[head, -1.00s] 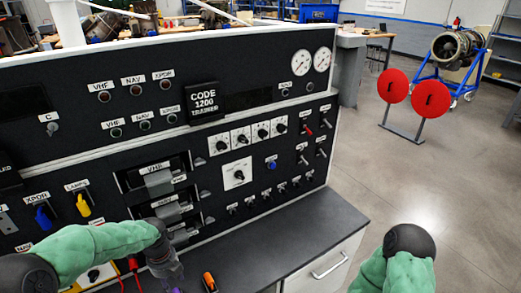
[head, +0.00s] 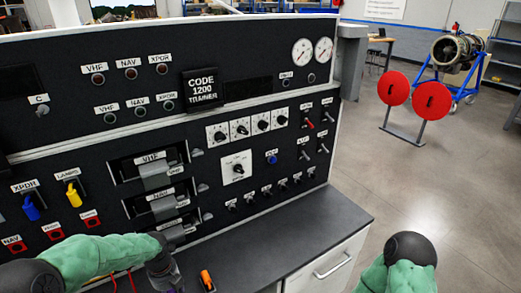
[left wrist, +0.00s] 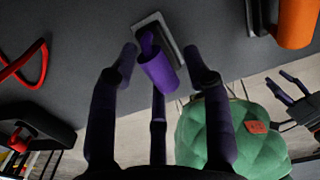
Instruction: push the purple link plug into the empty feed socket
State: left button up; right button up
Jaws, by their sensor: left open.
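The purple link plug (left wrist: 157,65) shows in the left wrist view, close to a flat grey plate (left wrist: 178,38) on the dark worktop. My left gripper (left wrist: 162,72) is open, with its dark fingers on either side of the plug; I cannot tell whether they touch it. In the head view my left gripper (head: 170,284) is at the bottom edge, and its fingertips are cut off. A blue plug (head: 32,208) sits under XPDR and a yellow plug (head: 73,195) under LAMPS.
An orange-and-black object (head: 207,280) lies on the worktop (head: 300,235), right of my left gripper. Red leads (head: 125,280) run near my left wrist. Red sockets (head: 54,233) line the lower panel. The worktop's right part is clear.

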aim_at(172, 292)
pick_arm(q)
jog(key=shift+f+p, duration=0.1)
jog(key=shift+p, duration=0.45)
dwell(0.6)
dwell(0.4)
grip_shut()
grip_release()
jog(key=shift+f, duration=0.1)
notch_tip(172, 292, up, 12)
